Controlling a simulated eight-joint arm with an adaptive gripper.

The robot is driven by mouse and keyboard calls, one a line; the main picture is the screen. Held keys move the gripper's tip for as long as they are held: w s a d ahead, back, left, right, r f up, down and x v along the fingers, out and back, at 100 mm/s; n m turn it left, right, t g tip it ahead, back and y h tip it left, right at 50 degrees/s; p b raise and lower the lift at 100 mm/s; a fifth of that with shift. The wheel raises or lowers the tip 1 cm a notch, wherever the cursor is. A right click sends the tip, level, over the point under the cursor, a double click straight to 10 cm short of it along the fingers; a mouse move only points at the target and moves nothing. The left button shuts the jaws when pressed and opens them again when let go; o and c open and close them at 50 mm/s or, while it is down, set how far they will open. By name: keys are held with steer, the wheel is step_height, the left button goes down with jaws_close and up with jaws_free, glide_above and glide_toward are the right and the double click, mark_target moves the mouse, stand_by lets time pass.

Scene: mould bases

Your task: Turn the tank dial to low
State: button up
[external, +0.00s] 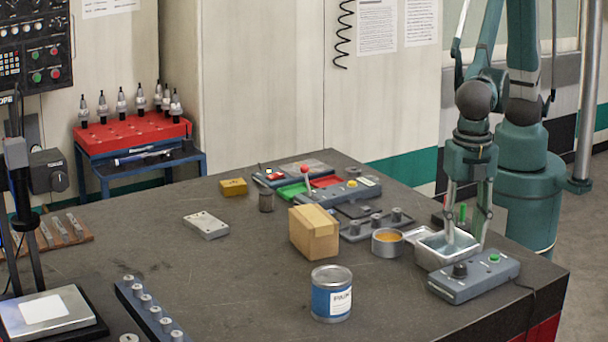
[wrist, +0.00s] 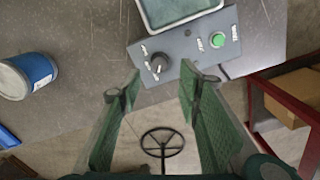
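The tank dial is a dark round knob (external: 459,270) on the left end of a grey control box (external: 478,279). In the wrist view the dial (wrist: 158,62) lies just beyond and between my fingertips, with a small pale mark and small labels around it. I cannot read the labels or tell the setting. The tank (external: 436,259) is a metal basin behind the box; its rim (wrist: 194,22) and greenish inside show at the top of the wrist view. My gripper (external: 466,234) is open and empty, pointing down, apart from the dial.
A green button (external: 494,258) is on the same box. A blue and white can (external: 331,294) stands to the left. A small pot (external: 388,243) with orange contents and a cardboard box (external: 314,232) stand nearby. A cable leaves the box's right end.

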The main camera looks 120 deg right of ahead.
mark_target(465, 267)
steer(key=shift+f, duration=0.2)
steer(key=shift+f, duration=3.7)
steer(key=c, duration=0.9)
